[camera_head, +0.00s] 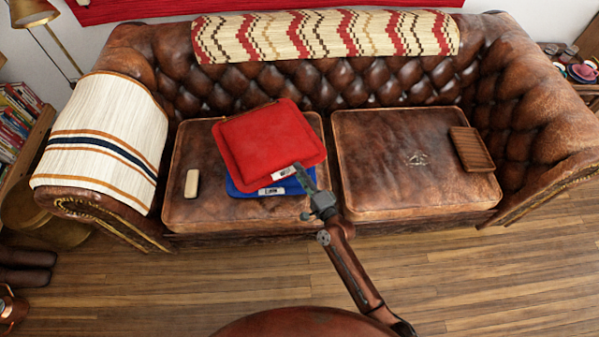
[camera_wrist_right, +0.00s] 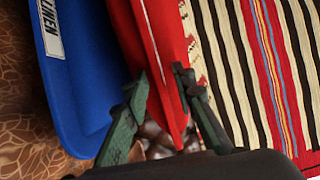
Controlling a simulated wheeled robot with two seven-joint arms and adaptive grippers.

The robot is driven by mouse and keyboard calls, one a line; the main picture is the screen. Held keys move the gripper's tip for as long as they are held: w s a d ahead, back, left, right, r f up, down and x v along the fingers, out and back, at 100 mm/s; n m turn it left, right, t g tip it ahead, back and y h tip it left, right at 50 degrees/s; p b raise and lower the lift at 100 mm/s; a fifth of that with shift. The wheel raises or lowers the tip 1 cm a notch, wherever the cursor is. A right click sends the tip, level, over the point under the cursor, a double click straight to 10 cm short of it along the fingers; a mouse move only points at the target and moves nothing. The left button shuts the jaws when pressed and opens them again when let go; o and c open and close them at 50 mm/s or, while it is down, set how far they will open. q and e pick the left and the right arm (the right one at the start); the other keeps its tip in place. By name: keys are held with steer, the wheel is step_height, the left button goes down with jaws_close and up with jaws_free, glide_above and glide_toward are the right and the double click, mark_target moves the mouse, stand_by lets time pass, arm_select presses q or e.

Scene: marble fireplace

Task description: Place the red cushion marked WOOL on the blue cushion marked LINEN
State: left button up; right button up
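The red cushion (camera_head: 268,140) is over the left seat of the sofa and covers most of the blue cushion (camera_head: 243,190). Only the blue cushion's front edge and right corner show in the head view. In the right wrist view, the blue cushion (camera_wrist_right: 75,85) shows its LINEN label. The red cushion (camera_wrist_right: 155,45) is beside it there, with a dark gap between them near the fingers. My right gripper (camera_head: 308,181) is at the red cushion's front right corner. Its fingers (camera_wrist_right: 160,72) are closed on the red cushion's edge. The red cushion's label is too small to read. My left gripper is out of view.
A beige bar-shaped object (camera_head: 192,183) lies left of the cushions on the left seat. A brown ribbed object (camera_head: 471,149) lies on the right seat (camera_head: 370,180), which is otherwise mostly clear. A striped throw (camera_head: 105,140) covers the left armrest.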

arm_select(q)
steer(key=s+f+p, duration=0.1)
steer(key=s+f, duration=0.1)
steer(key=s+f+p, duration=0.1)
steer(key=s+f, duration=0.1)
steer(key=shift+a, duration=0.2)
arm_select(e)
steer(key=v, duration=1.2)
